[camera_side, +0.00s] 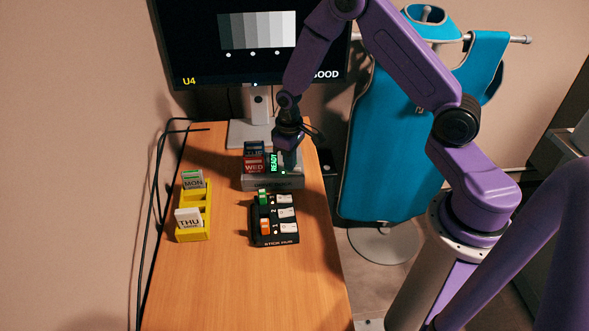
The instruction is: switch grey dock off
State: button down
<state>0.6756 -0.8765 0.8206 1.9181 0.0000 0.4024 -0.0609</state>
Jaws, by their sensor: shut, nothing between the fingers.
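The grey dock (258,183) sits on the wooden table below the monitor stand. Blocks labelled TUE (254,149) and WED (253,164) stand in its left part, and a green lit READY display (274,162) shows beside them. My gripper (290,158) is shut and empty, pointing down over the right part of the dock. It hides some of the dock's top there. I cannot tell whether its fingertips touch the dock, and I see no switch clearly.
A black stick hub (262,239) with green, orange and white sticks lies in front of the dock. A yellow rack (193,236) holding MON and THU blocks is at left. The monitor (200,60) stands behind. The table's front is clear.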

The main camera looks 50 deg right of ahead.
jog(key=shift+f, duration=0.25)
jog(key=shift+r, duration=3.55)
jog(key=shift+a, duration=0.1)
jog(key=s+a+r+n, duration=0.3)
jog(key=s+a+r, duration=0.15)
jog(key=s, duration=0.25)
jog(key=s+a+r+n, duration=0.2)
jog(key=s+a+r, duration=0.2)
jog(key=s+r, duration=0.3)
jog(key=s+d+r+n, duration=0.2)
jog(key=s+n, duration=0.2)
jog(key=s, duration=1.1)
jog(key=shift+s+r+n, duration=0.25)
jog(key=shift+r+n, duration=0.05)
jog(key=shift+r, duration=0.05)
